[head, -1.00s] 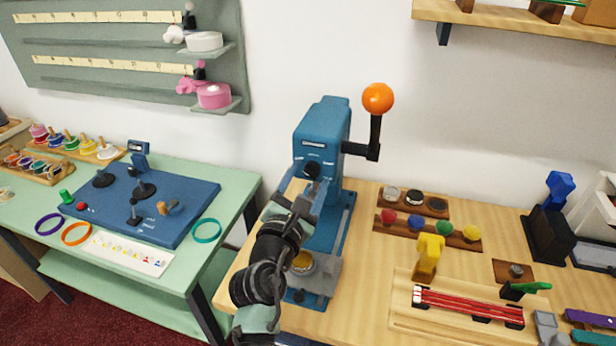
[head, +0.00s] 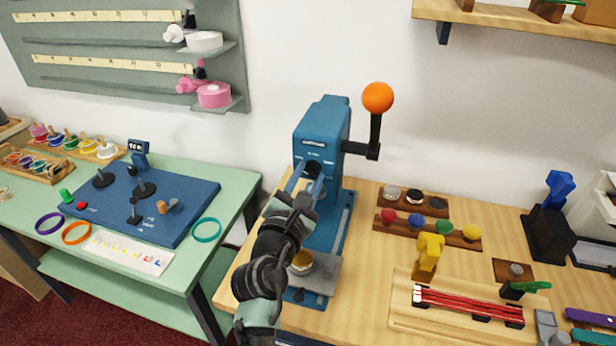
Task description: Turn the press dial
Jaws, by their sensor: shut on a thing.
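The blue press (head: 318,131) stands upright on the wooden counter. The black press dial (head: 312,169) is on its front face, below small white markings, and is partly hidden by my gripper. My gripper (head: 308,180) is at the dial with its jaws shut on it; the fingertips are small and partly covered by the wrist. The press lever has an orange ball (head: 377,98) and points up on the right side. A yellowish round piece (head: 302,262) sits on the press base under my arm.
Racks of coloured knobs (head: 428,227) and a yellow clamp-like piece (head: 428,257) stand right of the press. A green table (head: 235,178) with a blue board (head: 190,215) is at the left, across a gap.

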